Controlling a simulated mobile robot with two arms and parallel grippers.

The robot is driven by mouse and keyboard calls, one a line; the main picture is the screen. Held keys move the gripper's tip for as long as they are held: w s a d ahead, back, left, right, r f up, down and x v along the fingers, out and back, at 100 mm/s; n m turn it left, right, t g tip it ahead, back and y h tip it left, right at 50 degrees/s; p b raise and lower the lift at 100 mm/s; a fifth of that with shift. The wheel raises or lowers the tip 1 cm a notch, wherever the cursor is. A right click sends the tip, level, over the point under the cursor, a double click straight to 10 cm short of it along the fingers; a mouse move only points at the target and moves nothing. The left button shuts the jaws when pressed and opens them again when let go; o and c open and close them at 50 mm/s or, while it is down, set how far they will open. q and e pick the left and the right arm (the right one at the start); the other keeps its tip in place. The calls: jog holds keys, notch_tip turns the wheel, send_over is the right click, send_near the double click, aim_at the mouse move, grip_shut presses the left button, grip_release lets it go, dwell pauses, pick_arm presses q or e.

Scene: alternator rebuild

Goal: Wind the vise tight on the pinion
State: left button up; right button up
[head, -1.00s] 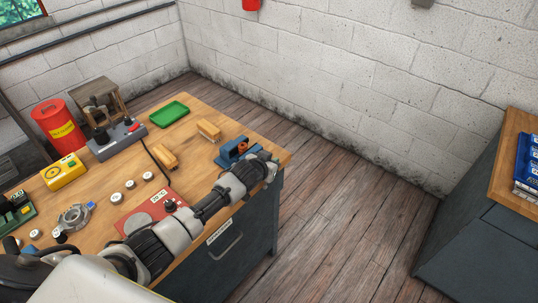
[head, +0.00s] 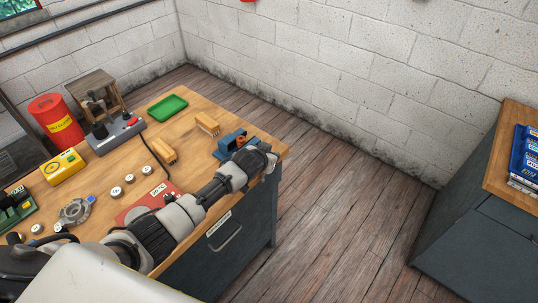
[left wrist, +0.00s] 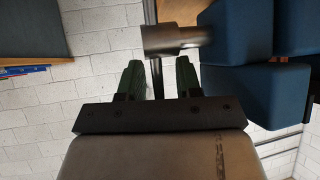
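The blue vise (head: 227,144) stands near the right end of the wooden workbench. A small orange-brown part (head: 241,140), seemingly the pinion, shows at its jaws, partly hidden. My left gripper (head: 268,156) is at the vise's near right side, its fingers hard to see there. In the left wrist view, its two dark green fingers (left wrist: 159,66) are open. The vise's grey screw end (left wrist: 172,39) is just beyond the fingertips, and the thin handle bar (left wrist: 157,80) runs between the fingers. The blue vise body (left wrist: 237,60) fills the right side. My right gripper is not in view.
A dark cabinet (head: 470,225) stands right, across open floor.

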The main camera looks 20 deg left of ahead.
pick_arm(q)
jog(key=shift+s, duration=0.1)
jog(key=v, duration=1)
jog(key=shift+s+r+b, duration=0.2)
jog(key=shift+s+b, duration=0.05)
jog(key=shift+b, duration=0.15)
jog(key=shift+a, duration=0.1)
